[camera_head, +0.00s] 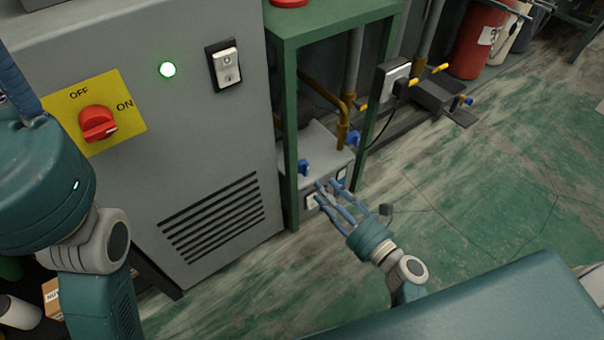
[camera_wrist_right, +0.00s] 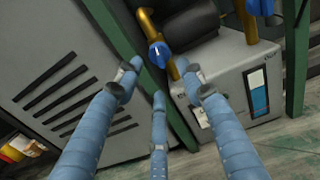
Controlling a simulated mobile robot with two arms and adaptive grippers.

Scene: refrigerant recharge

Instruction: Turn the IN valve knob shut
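Two blue valve knobs belong to the grey unit (camera_head: 318,146) under the green stand. One knob (camera_head: 304,168) is at its front left, on a brass pipe, and it also shows in the wrist view (camera_wrist_right: 158,55). The other knob (camera_head: 353,138) is farther right and is cut by the top edge of the wrist view (camera_wrist_right: 260,6).
Green stand legs (camera_head: 289,140) flank the unit on both sides. A grey cabinet (camera_head: 180,120) with a red OFF/ON switch (camera_head: 98,123) and a lit green lamp (camera_head: 168,69) stands left. A red cylinder (camera_head: 480,40) is at the back.

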